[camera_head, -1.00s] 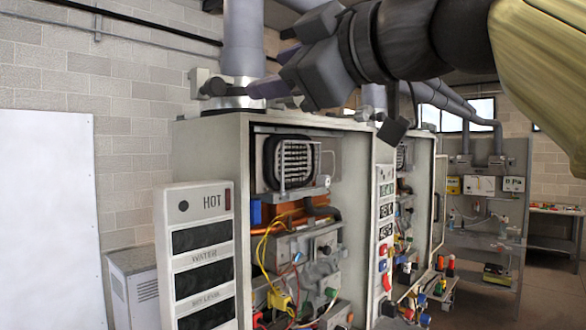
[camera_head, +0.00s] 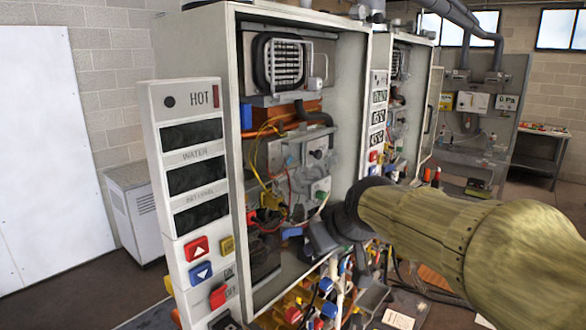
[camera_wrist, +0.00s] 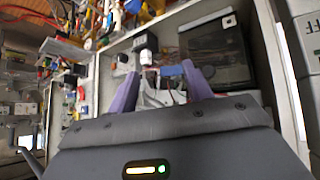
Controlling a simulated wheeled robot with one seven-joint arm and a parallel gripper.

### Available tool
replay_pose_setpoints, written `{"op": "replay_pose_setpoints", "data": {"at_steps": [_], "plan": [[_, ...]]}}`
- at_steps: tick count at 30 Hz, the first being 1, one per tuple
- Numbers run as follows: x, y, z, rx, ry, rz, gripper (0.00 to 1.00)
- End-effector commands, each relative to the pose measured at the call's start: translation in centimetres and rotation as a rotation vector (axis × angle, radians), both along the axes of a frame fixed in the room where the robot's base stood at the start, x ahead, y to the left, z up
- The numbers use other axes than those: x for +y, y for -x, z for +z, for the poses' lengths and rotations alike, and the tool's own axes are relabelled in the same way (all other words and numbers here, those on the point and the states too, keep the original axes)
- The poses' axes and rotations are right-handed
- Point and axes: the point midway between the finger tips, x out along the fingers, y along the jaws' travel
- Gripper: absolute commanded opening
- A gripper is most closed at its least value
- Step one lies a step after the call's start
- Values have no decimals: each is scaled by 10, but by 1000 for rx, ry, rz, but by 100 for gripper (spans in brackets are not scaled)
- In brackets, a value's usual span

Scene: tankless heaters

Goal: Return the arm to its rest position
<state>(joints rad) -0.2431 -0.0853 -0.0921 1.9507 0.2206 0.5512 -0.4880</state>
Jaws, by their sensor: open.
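My arm (camera_head: 430,225), in a tan sleeve, reaches in from the right of the head view. My dark gripper (camera_head: 322,238) is in front of the lower part of the nearest open heater cabinet (camera_head: 353,110). Its fingertips cannot be made out there. In the wrist view, the two purple fingers of my gripper (camera_wrist: 162,85) stand apart with nothing held between them. Wiring and fittings of the cabinet interior lie beyond them. A dark box with a clear front (camera_wrist: 215,55) shows just past the right finger.
A control panel (camera_head: 185,155) with HOT and WATER labels and coloured buttons stands at the cabinet's left. A second open heater (camera_head: 405,100) is behind to the right. Hoses and valves crowd below my gripper. A white box unit (camera_head: 133,210) and open floor are at left.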

Motion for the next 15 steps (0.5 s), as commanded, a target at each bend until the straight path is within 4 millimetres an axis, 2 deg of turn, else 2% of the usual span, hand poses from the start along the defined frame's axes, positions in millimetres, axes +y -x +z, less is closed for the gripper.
{"op": "replay_pose_setpoints", "data": {"at_steps": [1, 3, 5, 9, 12, 15], "plan": [[-12, 8, -32, 63, 3, -50, 50], [-27, 22, -70, 139, 4, -116, 50], [-39, 37, -102, 204, 4, -174, 50], [-65, 83, -170, 351, 8, -307, 50], [-80, 119, -207, 442, 9, -391, 50], [-87, 144, -229, 500, 9, -445, 50]]}}
